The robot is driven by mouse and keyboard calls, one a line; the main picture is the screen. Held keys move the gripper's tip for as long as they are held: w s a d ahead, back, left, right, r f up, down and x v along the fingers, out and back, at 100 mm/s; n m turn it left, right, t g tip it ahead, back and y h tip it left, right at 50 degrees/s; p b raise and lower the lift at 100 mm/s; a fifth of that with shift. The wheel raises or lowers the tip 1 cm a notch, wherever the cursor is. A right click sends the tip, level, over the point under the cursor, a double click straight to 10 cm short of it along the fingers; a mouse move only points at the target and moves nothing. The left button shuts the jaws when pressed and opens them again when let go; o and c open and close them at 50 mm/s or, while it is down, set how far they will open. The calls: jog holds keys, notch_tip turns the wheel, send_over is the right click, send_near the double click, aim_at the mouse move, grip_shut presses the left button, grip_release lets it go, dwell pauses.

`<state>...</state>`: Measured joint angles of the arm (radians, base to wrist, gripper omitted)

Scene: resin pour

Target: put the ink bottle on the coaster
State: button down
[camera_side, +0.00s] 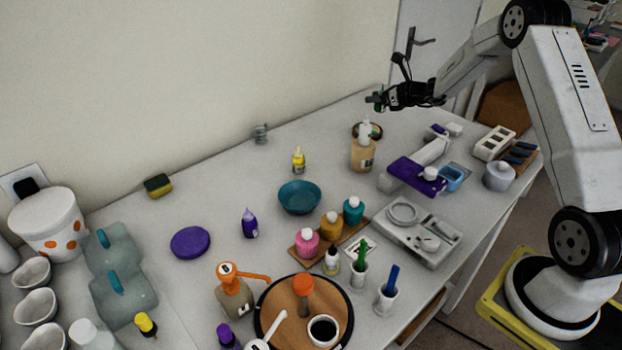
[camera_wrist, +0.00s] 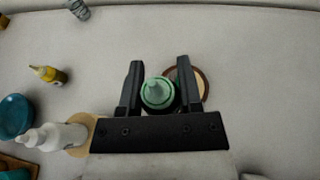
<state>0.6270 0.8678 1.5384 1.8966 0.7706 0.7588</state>
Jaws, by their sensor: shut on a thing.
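My gripper (camera_side: 382,99) is raised above the far end of the table in the side view. In the wrist view its two black fingers (camera_wrist: 160,68) are shut around the ink bottle (camera_wrist: 157,92), which has a green top and a pale nozzle. Only a bit of green of the bottle (camera_side: 377,95) shows at the fingertips in the side view. The coaster (camera_wrist: 203,84), round with a brown rim and tan middle, lies below and just right of the bottle in the wrist view, partly hidden by the right finger. In the side view the coaster (camera_side: 377,131) is partly behind a pump bottle.
The tan pump bottle (camera_side: 362,154) with a white top stands close to the coaster. A yellow dropper bottle (camera_side: 298,160) and a teal bowl (camera_side: 299,196) are farther left. A purple item (camera_side: 414,175) lies to the right. The table beside the wall is mostly clear.

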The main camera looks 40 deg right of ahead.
jog(key=shift+w+d+f, duration=0.3)
jog(key=shift+w+f, duration=0.45)
jog(key=shift+f, duration=0.15)
jog(key=shift+w+d+f, duration=0.3)
jog(key=shift+w+f, duration=0.45)
jog(key=shift+f, duration=0.2)
jog(key=shift+w+d+f, duration=0.3)
jog(key=shift+w+f, duration=0.45)
jog(key=shift+f, duration=0.15)
jog(key=shift+w+f, duration=0.2)
jog(key=shift+f, duration=0.15)
jog(key=shift+d+f, duration=0.1)
jog(key=shift+f, duration=1.4)
jog(key=shift+f, duration=0.1)
jog(key=shift+c, duration=1.4)
grip_release()
